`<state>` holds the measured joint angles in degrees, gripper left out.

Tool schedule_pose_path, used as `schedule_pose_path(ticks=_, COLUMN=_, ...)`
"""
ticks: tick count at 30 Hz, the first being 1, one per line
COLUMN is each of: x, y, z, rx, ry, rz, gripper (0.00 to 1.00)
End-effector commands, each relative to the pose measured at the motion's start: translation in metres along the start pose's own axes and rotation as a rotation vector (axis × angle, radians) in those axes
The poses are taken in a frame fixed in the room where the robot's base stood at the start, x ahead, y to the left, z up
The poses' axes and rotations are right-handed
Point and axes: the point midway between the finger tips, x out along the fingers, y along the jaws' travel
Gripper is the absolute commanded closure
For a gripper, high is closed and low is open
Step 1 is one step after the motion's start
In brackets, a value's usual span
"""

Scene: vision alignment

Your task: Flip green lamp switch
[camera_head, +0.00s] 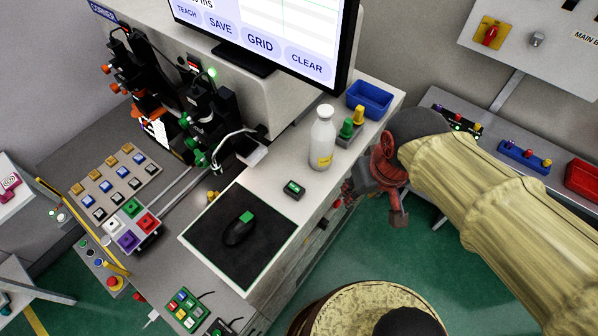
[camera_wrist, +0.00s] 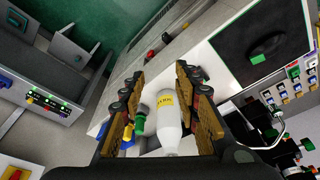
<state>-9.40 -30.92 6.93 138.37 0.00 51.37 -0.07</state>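A small black box with a green lit top (camera_head: 293,188) sits on the white bench top, between the mouse pad and the white bottle; it may be the green lamp switch, but I cannot be sure.
A white bottle (camera_head: 322,142), green and yellow knobs (camera_head: 350,124) and a blue bin (camera_head: 369,99) stand along the bench. A black mouse pad (camera_head: 210,236) holds a mouse (camera_head: 238,230). Red and dark knobs (camera_wrist: 165,38) are on the bench's side. Green floor (camera_head: 375,250) lies beside it.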

Motion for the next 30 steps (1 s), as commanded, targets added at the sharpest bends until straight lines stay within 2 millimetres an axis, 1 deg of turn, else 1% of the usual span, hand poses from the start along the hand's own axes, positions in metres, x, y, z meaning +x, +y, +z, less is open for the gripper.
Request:
schedule_pose_path(ticks=1, x=0.002, y=-0.011, z=-0.01, rx=-0.042, ry=-0.056, rz=-0.008, gripper=0.68)
schedule_pose_path(ticks=5, x=0.026, y=-0.036, z=-0.029, rx=-0.159, ry=-0.162, rz=-0.023, gripper=0.68)
schedule_pose_path(ticks=9, x=0.058, y=-0.064, z=-0.048, rx=-0.305, ry=-0.254, rz=-0.038, gripper=0.68)
schedule_pose_path(ticks=15, x=0.109, y=-0.095, z=-0.07, rx=-0.512, ry=-0.319, rz=-0.066, gripper=0.68)
schedule_pose_path(ticks=17, x=0.123, y=-0.1, z=-0.082, rx=-0.569, ry=-0.311, rz=-0.074, gripper=0.68)
schedule_pose_path(ticks=18, x=0.127, y=-0.102, z=-0.094, rx=-0.606, ry=-0.289, rz=-0.079, gripper=0.68)
schedule_pose_path(ticks=20, x=0.124, y=-0.106, z=-0.109, rx=-0.654, ry=-0.253, rz=-0.083, gripper=0.68)
schedule_pose_path(ticks=21, x=0.123, y=-0.106, z=-0.112, rx=-0.679, ry=-0.244, rz=-0.086, gripper=0.68)
schedule_pose_path(ticks=26, x=0.128, y=-0.106, z=-0.11, rx=-0.728, ry=-0.239, rz=-0.092, gripper=0.68)
schedule_pose_path(ticks=30, x=0.144, y=-0.106, z=-0.106, rx=-0.728, ry=-0.24, rz=-0.092, gripper=0.68)
